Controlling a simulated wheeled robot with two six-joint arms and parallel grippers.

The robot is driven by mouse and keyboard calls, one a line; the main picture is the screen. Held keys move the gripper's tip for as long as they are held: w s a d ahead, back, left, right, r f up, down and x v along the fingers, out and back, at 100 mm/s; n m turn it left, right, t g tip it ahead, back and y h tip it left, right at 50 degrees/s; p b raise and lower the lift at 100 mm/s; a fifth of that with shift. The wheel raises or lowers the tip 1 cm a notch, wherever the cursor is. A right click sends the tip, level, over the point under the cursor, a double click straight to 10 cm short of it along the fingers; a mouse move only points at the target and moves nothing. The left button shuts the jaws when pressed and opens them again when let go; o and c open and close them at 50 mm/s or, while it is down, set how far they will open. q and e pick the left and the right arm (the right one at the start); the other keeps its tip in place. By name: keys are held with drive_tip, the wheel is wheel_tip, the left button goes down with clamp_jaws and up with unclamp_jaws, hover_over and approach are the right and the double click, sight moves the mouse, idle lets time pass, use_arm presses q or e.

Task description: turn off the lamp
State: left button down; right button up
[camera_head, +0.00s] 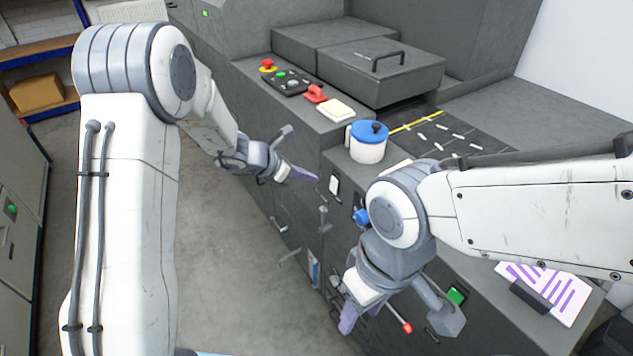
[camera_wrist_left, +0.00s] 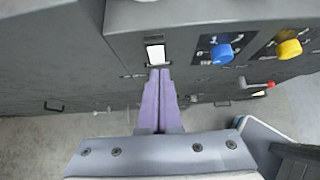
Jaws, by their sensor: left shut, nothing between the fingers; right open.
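No lamp can be made out for certain in either view. A white rocker-like switch in a dark frame (camera_head: 333,185) is on the front of the grey machine. It also shows in the left wrist view (camera_wrist_left: 155,54), right beyond my fingertips. My left gripper (camera_head: 303,174) has its purple fingers together and empty, pointing at the machine front near this switch. In the left wrist view its fingertips (camera_wrist_left: 159,71) are at the switch's lower edge; I cannot tell whether they touch. My right gripper (camera_head: 347,320) is open, low before the machine front, partly hidden by its own wrist.
A blue knob (camera_wrist_left: 222,54) and a yellow knob (camera_wrist_left: 289,48) are right of the switch. A red-tipped lever (camera_head: 406,327) and a green button (camera_head: 456,295) are near my right gripper. A blue-lidded pot (camera_head: 368,150) stands on top. The floor (camera_head: 225,250) at left is clear.

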use_arm(q)
drive_tip(key=v, duration=0.6)
drive_tip(key=shift+w+r, duration=0.2)
drive_tip(key=shift+r, duration=0.05)
